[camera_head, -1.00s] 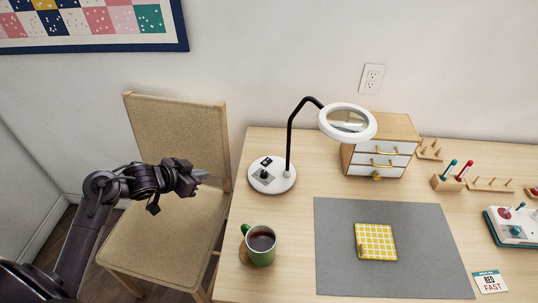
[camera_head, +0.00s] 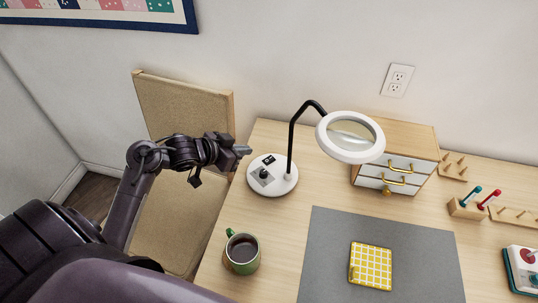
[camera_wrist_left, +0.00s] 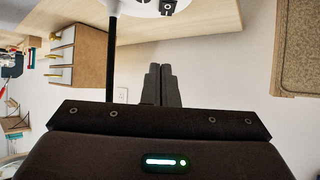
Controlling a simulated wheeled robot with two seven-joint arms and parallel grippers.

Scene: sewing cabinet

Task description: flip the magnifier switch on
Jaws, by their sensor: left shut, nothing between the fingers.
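The magnifier lamp has a round white base (camera_head: 281,184) on the left of the table, a black curved arm and a white ring head (camera_head: 350,137). A dark switch (camera_head: 264,173) stands up from a grey plate on the base, beside a small black label. My left gripper (camera_head: 243,151) is shut and empty, just left of the base and apart from it in the head view. In the left wrist view the shut fingers (camera_wrist_left: 161,85) point toward the lamp base (camera_wrist_left: 148,4), which is cut off at the top edge. My right gripper is not in view.
A green mug (camera_head: 242,252) stands near the table's left edge. A grey mat (camera_head: 326,245) carries a yellow checked cloth square (camera_head: 371,266). A small drawer cabinet (camera_head: 407,140) stands behind the lamp head. A chair (camera_head: 180,105) is left of the table.

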